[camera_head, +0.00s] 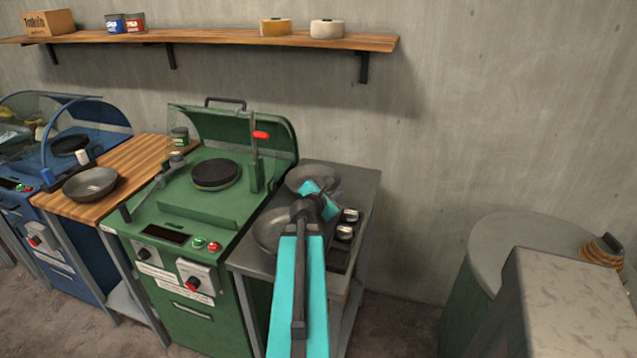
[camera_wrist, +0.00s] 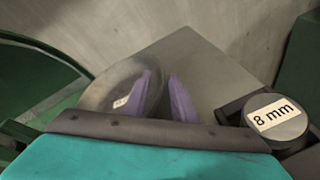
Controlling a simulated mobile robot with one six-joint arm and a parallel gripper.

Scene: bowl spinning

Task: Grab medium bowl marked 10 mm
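A grey metal bowl (camera_head: 299,174) sits at the back of the metal side table, partly hidden by my gripper (camera_head: 333,192). In the wrist view this bowl (camera_wrist: 108,88) carries a small white label, too small to read. My gripper's purple fingers (camera_wrist: 164,98) stand apart with a gap between them. The left finger overlaps the bowl's right side and the right finger is just outside its rim. Whether they touch the rim I cannot tell. A second bowl (camera_head: 267,232) sits nearer on the same table, partly behind my arm.
A dark cylinder marked 8 mm (camera_wrist: 277,118) is right of the fingers. Dark labelled cylinders (camera_head: 348,215) stand at the table's right. The green machine (camera_head: 215,205) borders the table on the left, the concrete wall (camera_head: 430,120) is behind. Another bowl (camera_head: 90,184) rests on the wooden counter.

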